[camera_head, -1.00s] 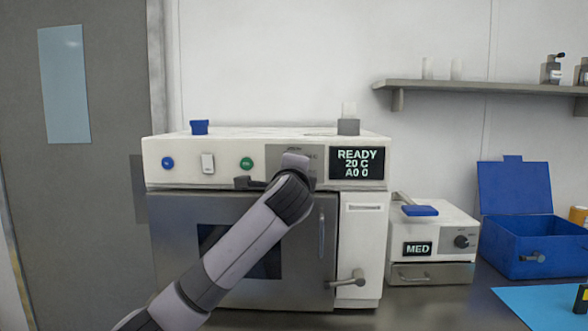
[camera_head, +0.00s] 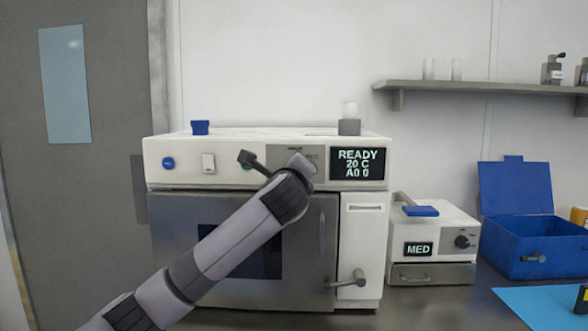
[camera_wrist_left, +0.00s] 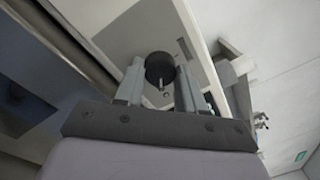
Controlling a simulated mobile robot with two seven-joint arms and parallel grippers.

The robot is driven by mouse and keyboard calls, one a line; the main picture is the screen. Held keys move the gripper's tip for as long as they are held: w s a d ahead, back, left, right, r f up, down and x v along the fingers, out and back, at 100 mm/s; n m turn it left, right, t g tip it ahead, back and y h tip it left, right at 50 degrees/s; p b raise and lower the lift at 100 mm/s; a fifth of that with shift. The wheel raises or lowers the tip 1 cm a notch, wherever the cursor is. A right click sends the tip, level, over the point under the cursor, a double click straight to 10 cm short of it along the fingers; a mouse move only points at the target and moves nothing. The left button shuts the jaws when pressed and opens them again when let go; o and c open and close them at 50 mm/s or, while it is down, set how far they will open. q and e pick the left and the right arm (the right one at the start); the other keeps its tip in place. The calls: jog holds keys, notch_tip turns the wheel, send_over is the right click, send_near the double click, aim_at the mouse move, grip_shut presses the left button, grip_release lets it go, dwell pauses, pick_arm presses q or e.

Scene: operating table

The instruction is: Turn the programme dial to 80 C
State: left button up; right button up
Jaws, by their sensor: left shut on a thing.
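The programme dial (camera_wrist_left: 159,67) is a dark round knob on a grey panel (camera_head: 283,151) of the white machine (camera_head: 225,160). In the left wrist view it sits between the two fingers of my left gripper (camera_wrist_left: 160,82), which is shut on it. In the head view my left arm hides the dial and the fingertips. The display (camera_head: 357,163) beside the panel reads READY, 20 C, A0 0. My right gripper is in neither view.
A blue button (camera_head: 168,163), a white switch (camera_head: 208,163) and a partly covered green button (camera_head: 247,164) are left of the dial. Below is a metal door with a handle (camera_head: 322,235). A smaller MED device (camera_head: 432,240) and an open blue box (camera_head: 533,245) stand to the right.

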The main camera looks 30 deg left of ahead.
pick_arm(q)
jog(key=shift+f, duration=0.1)
jog(key=o, duration=1)
jog(key=shift+o, duration=0.2)
jog(key=b+v, duration=0.1)
jog(key=v, duration=0.6)
jog(key=shift+b, duration=0.4)
